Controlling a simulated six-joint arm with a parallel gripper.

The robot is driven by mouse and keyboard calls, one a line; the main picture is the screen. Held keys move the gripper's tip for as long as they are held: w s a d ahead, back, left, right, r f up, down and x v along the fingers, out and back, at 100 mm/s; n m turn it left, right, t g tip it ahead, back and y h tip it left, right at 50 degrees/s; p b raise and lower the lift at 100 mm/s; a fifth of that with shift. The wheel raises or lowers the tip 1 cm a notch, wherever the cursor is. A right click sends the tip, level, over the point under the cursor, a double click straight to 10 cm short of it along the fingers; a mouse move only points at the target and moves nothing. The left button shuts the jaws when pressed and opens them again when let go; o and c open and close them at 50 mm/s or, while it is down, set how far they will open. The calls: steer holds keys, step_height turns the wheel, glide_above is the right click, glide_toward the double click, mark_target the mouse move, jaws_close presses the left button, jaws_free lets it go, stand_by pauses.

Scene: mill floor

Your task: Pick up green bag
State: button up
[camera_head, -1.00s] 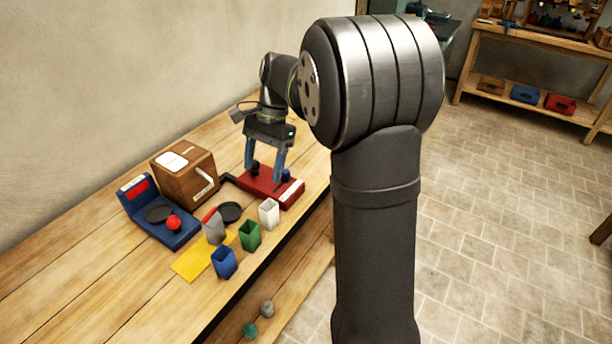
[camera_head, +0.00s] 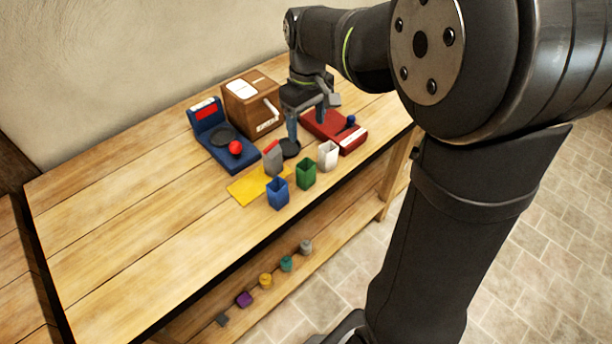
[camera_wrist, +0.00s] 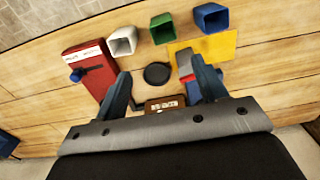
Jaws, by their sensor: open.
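The green bag (camera_head: 306,173) stands upright and open-topped on the wooden bench, between a blue bag (camera_head: 278,193) and a white bag (camera_head: 327,155). In the wrist view the green bag (camera_wrist: 162,28) is near the top, beyond the fingertips. My gripper (camera_head: 305,122) is open and empty, above the bench behind the bags, over the black round plate. In the wrist view its two fingers (camera_wrist: 164,84) are wide apart, with nothing between them but the bench items below.
A red device (camera_head: 335,130) is right of my gripper. A brown box (camera_head: 250,102) and a blue scale (camera_head: 222,145) stand to its left. A grey bag with a red top (camera_head: 272,158) stands near a yellow mat (camera_head: 245,190). The bench's left front is clear.

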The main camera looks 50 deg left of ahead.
mark_target(306, 161)
steer(key=shift+n, duration=0.3)
step_height(306, 161, down, 12)
steer(key=shift+s+f, duration=0.1)
steer(key=shift+s, duration=0.05)
steer(key=shift+s+d+f, duration=0.15)
steer(key=shift+d+f, duration=0.05)
steer(key=shift+f, duration=1.15)
steer(key=shift+s+d+f, duration=0.15)
steer(key=shift+f, duration=1.15)
steer(key=c, duration=1.1)
